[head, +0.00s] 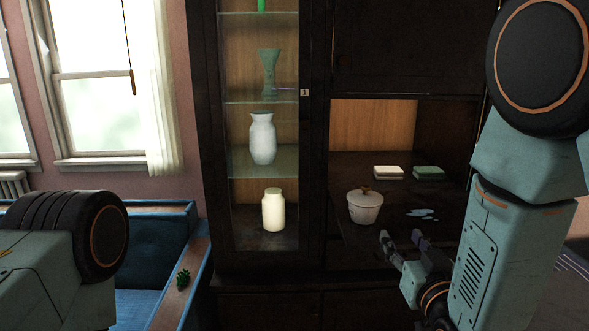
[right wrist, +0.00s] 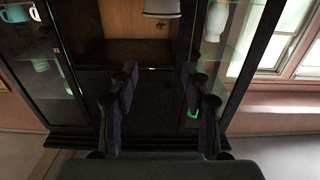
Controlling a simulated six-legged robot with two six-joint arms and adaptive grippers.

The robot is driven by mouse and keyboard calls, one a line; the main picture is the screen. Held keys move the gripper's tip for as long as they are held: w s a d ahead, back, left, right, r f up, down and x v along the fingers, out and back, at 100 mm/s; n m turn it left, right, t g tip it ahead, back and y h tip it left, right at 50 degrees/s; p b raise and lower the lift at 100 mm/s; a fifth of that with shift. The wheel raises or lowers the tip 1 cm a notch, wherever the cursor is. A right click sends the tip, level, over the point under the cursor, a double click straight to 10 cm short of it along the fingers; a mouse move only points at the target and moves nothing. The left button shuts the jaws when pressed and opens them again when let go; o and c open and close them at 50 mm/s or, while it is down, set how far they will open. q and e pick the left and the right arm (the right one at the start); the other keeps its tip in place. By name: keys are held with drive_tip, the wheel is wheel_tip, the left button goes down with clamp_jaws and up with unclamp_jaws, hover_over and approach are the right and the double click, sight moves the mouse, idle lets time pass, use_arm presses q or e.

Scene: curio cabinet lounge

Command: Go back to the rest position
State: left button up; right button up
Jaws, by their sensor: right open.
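My right arm comes in from the right in the head view. Its gripper (head: 402,240) is open and empty, in front of the dark cabinet's open niche, low and to the right of the white lidded pot (head: 364,208). In the right wrist view the two fingers of this gripper (right wrist: 158,80) stand apart with nothing between them, and the dark cabinet front lies beyond. Only a link of my left arm shows at the lower left of the head view; its gripper is out of the picture.
The dark cabinet (head: 316,180) has a glass section with a white vase (head: 262,138), a cream jar (head: 273,210) and a green vase (head: 268,72). Two soap-like blocks, white (head: 388,172) and green (head: 429,173), lie in the niche. A blue sofa (head: 150,245) stands left.

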drive_tip(key=s+d+f+g+b, duration=0.15)
drive_tip(key=s+f+g, duration=0.45)
drive_tip(key=f, duration=0.6)
drive_tip(key=s+f+g+b, duration=0.2)
drive_tip(key=s+f+g, duration=0.35)
drive_tip(key=f, duration=0.75)
drive_tip(key=s+f+g+b, duration=0.3)
drive_tip(key=s+f, duration=0.6)
drive_tip(key=s, duration=0.4)
drive_tip(key=s+d+f+g+b, duration=0.1)
drive_tip(key=s+f+g+b, duration=0.2)
drive_tip(key=s+f, duration=0.7)
drive_tip(key=s+b, duration=0.1)
drive_tip(key=s, duration=0.2)
drive_tip(key=shift+m+h, duration=0.3)
drive_tip(key=shift+m, duration=0.1)
